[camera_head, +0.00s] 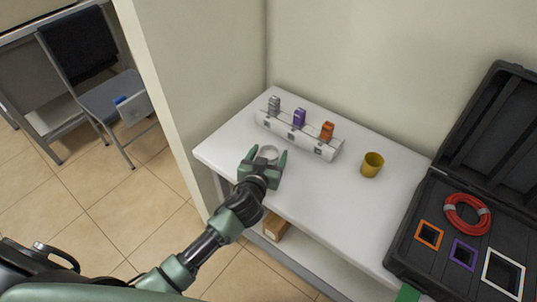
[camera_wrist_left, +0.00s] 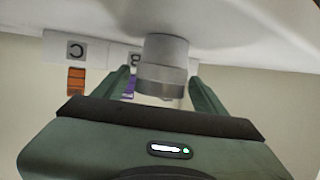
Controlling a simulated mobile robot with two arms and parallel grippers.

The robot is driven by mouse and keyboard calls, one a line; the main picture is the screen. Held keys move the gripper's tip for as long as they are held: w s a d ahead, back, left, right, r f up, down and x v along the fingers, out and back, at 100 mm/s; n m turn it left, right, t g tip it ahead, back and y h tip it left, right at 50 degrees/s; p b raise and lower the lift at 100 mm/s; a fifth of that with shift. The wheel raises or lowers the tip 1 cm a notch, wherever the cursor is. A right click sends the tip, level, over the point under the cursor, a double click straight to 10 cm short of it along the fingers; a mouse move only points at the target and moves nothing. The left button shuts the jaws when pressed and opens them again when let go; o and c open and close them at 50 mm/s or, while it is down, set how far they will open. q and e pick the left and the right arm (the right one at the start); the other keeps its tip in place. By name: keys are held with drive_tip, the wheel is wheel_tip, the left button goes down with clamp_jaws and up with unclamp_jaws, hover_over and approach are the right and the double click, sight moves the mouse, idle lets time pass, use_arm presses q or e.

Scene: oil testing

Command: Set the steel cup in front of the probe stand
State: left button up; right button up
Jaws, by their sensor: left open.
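The steel cup (camera_head: 268,151) is a small grey ring-rimmed cup on the white table, in front of the probe stand (camera_head: 312,143). In the left wrist view, which appears upside down, the cup (camera_wrist_left: 163,66) stands against the white surface, between the fingers. My left gripper (camera_head: 267,157) is open, one finger on each side of the cup; whether they touch it I cannot tell. The stand is a white bar with grey, purple and orange probes. Its labels C and B (camera_wrist_left: 76,50) show behind the cup. My right gripper is not in view.
A yellow cup (camera_head: 372,165) stands to the right of the stand. An open black case (camera_head: 437,190) with a red cable coil (camera_head: 467,214) and square frames lies at the right. A cardboard box (camera_head: 275,227) sits on the lower shelf.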

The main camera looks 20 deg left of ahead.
use_arm(q)
drive_tip(key=shift+r, duration=0.2)
drive_tip(key=shift+s, duration=0.35)
drive_tip(key=v, duration=1.1)
drive_tip(key=shift+b, duration=0.35)
drive_tip(key=shift+s+r, duration=0.1)
drive_tip(key=shift+r, duration=0.05)
